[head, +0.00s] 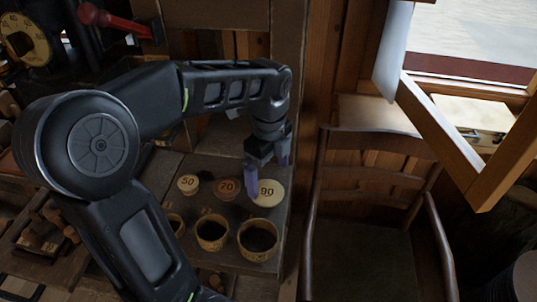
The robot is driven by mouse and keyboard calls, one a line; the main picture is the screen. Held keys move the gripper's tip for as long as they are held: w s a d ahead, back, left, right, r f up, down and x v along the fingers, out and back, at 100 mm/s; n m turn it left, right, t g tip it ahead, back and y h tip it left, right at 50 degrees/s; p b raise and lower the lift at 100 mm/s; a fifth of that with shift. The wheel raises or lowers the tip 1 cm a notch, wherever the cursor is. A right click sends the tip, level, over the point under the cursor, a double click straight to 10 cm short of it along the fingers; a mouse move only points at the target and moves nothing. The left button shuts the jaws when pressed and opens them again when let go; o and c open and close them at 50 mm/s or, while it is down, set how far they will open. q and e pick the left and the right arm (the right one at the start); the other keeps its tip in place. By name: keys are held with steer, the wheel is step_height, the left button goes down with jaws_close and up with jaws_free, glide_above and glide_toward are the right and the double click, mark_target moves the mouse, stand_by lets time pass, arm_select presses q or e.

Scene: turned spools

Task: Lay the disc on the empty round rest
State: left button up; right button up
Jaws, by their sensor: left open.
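My left gripper (268,178) points down over the pale round disc marked 90 (271,196), with its jaws apart. One finger overlaps the disc's left edge in the picture; I cannot tell whether it touches. A smaller pale disc marked 50 (188,183) and a brown disc marked 70 (227,189) stand in a row to its left. In front are round, cup-like wooden pieces with dark tops: a large one (259,256), a middle one (212,244) and a small one partly hidden by my arm. Which is the empty rest is unclear. My right gripper is out of view.
The discs and cups stand on a dark wooden bench (213,170). A wooden chair (378,170) stands right of the bench. A red-handled tool (115,20) and a yellow dial (24,40) are at the back left. Small wooden pieces (45,225) lie at the left.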

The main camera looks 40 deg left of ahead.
mark_target(269, 193)
arm_select(q)
step_height(269, 193, up, 6)
steer(key=shift+r, duration=0.2)
stand_by(0.7)
